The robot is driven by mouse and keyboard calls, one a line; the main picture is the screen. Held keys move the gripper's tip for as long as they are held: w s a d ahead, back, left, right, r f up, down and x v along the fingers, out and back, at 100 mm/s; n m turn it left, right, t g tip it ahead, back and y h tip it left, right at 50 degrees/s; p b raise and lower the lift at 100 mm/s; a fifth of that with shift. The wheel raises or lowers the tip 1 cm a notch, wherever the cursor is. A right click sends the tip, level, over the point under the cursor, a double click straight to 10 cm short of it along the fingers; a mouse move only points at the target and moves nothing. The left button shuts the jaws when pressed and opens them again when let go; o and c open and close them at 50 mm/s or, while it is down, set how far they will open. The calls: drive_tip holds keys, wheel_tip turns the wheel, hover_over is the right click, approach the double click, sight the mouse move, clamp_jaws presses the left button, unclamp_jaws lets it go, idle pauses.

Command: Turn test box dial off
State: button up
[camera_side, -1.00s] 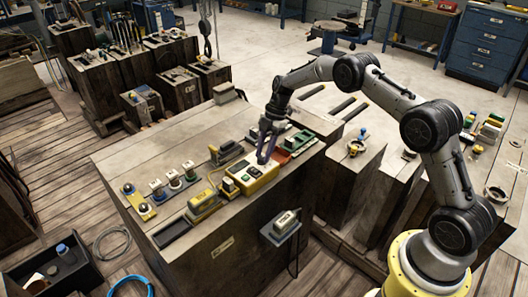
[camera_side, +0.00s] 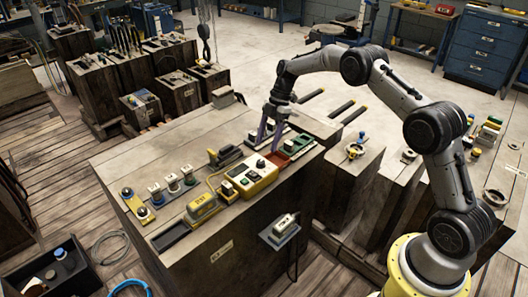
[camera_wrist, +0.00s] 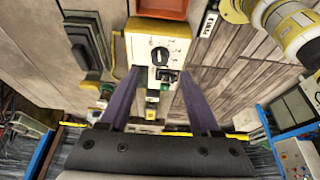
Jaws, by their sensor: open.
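The yellow test box (camera_side: 240,187) with a pale top panel lies on the big wooden block, near its front edge. Its black round dial (camera_wrist: 160,56) shows in the wrist view; I cannot read its setting. A black switch (camera_wrist: 167,76) and a green button (camera_wrist: 152,97) sit on the same panel. My gripper (camera_side: 267,151) is open and empty, just behind the box's dial end in the side view. In the wrist view my gripper (camera_wrist: 158,72) has its purple fingers spread on either side of the panel, with the dial ahead between the tips.
A reddish tray (camera_side: 296,148) lies right of the box. A yellow meter (camera_side: 202,207) stands to its left, joined by a yellow cable. Several small knobbed parts (camera_side: 172,183) stand farther left. A grey device (camera_side: 284,223) sits on a front bracket. The block's left rear top is clear.

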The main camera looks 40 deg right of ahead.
drive_tip(key=v, duration=0.8)
